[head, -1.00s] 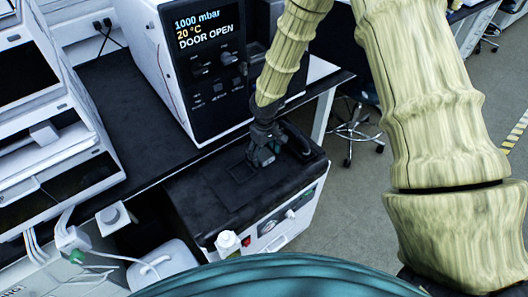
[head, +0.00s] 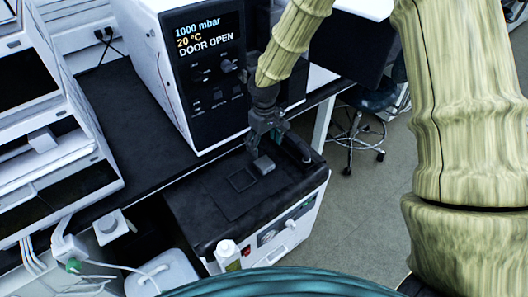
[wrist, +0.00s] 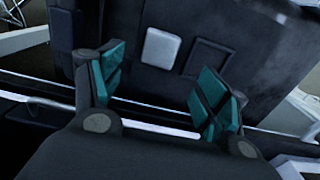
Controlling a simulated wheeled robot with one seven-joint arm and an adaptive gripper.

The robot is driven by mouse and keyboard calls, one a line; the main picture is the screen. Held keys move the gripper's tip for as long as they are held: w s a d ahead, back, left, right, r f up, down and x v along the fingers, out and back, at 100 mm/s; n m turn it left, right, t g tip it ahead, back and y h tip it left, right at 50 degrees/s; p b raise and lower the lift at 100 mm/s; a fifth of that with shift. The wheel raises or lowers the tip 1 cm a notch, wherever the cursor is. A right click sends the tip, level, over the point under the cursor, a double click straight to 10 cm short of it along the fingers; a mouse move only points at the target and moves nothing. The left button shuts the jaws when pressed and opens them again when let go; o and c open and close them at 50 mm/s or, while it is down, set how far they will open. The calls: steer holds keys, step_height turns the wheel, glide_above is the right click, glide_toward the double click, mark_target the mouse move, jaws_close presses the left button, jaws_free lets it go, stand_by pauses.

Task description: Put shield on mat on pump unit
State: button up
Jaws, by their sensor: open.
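The shield appears as a small grey block (head: 264,164) lying flat on the black top of the pump unit (head: 290,178). A thin square outline, which looks like the mat (head: 242,180), lies just left of it. In the wrist view the grey block (wrist: 161,47) and the square outline (wrist: 207,60) are side by side with a gap between them. My gripper (head: 267,138) is open and empty above and behind the block. In the wrist view its teal-padded fingers (wrist: 160,78) are spread, with the block beyond them and apart from both.
A white instrument with a "DOOR OPEN" display (head: 207,50) stands close behind the pump unit. A white-capped bottle (head: 227,252) stands at the unit's near left corner. A dark ridge (head: 293,147) runs along the far right of the top. A stool (head: 360,110) is beyond.

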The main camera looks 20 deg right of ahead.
steer(key=shift+r, duration=1.6)
